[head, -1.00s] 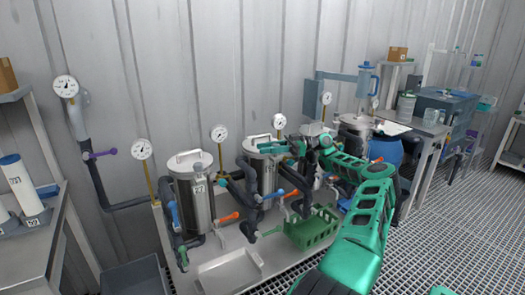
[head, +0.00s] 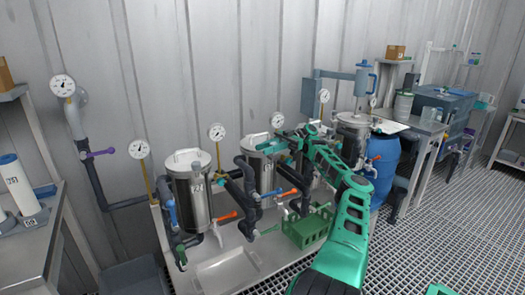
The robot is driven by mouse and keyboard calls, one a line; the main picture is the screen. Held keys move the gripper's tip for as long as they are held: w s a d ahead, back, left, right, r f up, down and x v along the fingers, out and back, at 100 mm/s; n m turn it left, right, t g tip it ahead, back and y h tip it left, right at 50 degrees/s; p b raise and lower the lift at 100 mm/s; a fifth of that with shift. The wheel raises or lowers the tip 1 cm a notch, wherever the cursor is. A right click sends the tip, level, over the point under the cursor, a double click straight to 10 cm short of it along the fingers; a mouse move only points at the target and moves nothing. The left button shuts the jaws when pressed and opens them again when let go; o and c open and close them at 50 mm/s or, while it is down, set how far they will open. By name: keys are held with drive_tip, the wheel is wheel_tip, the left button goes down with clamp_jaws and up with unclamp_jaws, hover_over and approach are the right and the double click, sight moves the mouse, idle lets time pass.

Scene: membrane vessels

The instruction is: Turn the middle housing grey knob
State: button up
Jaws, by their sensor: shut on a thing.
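Three steel housings stand in a row on a bench: the left housing (head: 191,195), the middle housing (head: 260,176) and a right one mostly behind my arm. My green gripper (head: 268,145) reaches in from the right at the top of the middle housing, over its lid. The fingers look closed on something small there. The grey knob is hidden by the fingers or too small to make out.
Pressure gauges (head: 217,131) rise behind the housings, and blue and orange valve handles stick out around them. A green crate (head: 308,230) and a white tray (head: 228,270) lie in front. A blue barrel (head: 383,170) stands to the right.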

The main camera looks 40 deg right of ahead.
drive_tip(key=shift+r+n+g, duration=0.15)
drive_tip(key=shift+n+g, duration=0.25)
drive_tip(key=shift+g, duration=0.2)
drive_tip(key=o, duration=1)
drive_tip(key=shift+w, duration=0.1)
drive_tip(key=shift+o, duration=0.2)
